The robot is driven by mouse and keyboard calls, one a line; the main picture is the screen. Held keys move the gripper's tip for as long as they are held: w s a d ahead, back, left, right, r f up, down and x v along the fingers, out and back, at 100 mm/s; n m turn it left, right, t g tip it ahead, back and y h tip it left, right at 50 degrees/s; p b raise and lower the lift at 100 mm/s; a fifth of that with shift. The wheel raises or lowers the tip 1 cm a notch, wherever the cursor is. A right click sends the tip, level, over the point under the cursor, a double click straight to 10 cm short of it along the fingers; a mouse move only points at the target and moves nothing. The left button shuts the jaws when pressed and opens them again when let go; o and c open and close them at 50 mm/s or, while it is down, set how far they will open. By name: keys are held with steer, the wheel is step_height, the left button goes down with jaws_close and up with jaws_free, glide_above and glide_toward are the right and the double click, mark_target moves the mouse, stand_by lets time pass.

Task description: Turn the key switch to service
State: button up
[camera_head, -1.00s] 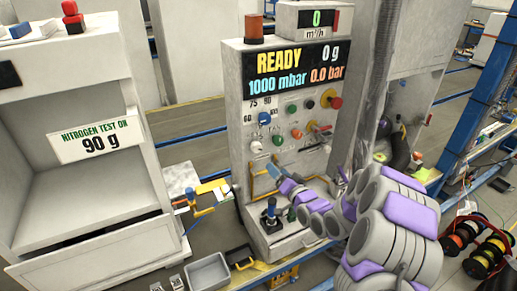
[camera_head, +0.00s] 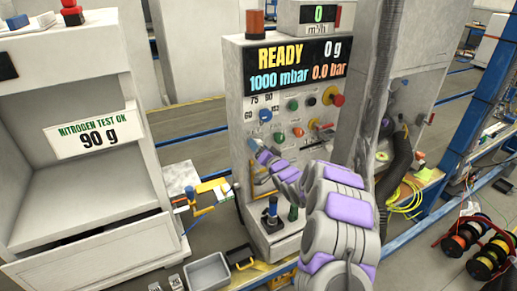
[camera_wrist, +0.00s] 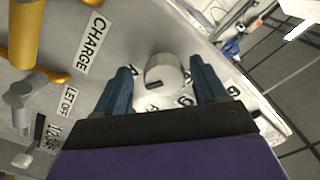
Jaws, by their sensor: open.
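The control panel (camera_head: 240,100) stands in the middle of the head view with coloured knobs and buttons. My gripper (camera_head: 254,146) is at the lower left of this panel. In the wrist view my gripper (camera_wrist: 161,67) is open, with its blue fingers on either side of a pale round knob (camera_wrist: 165,72) with a dark slot. I cannot tell whether the fingers touch it. Labels around the knob are partly hidden, and no service mark is readable. I cannot tell for certain whether this knob is the key switch.
A yellow handle (camera_wrist: 24,35) beside the CHARGE label and a grey fitting (camera_wrist: 18,95) beside LET OFF are close by. In the head view a red mushroom button (camera_head: 337,100) is at the panel's right. A grey bin (camera_head: 208,272) lies below, left of the panel.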

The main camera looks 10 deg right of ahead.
steer(key=shift+w+a, duration=0.5)
steer(key=shift+d, duration=0.1)
steer(key=shift+d, duration=0.1)
steer(key=c, duration=1)
